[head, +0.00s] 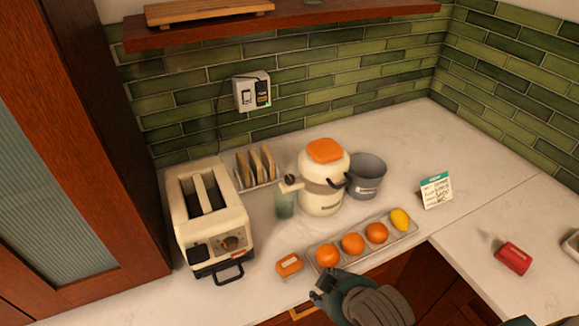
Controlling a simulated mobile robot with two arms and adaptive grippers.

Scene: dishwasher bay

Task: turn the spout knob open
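The juicer (321,191) is a cream, rounded body with an orange lid, standing upright on the counter. Its spout points left, with a small dark-and-cream spout knob (290,181) on it. A greenish clear glass (285,205) stands below the spout. One gripper of mine, apparently the right (322,288), shows at the bottom edge, in front of the fruit tray and well apart from the knob. Its fingers are small and partly hidden, so I cannot tell whether it is open. My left gripper is not in view.
A fruit tray (317,251) with oranges and a lemon lies in front of the juicer. A toaster (211,215) and bread rack (243,178) stand left. A grey pot (367,177) stands close right, then a card (436,191).

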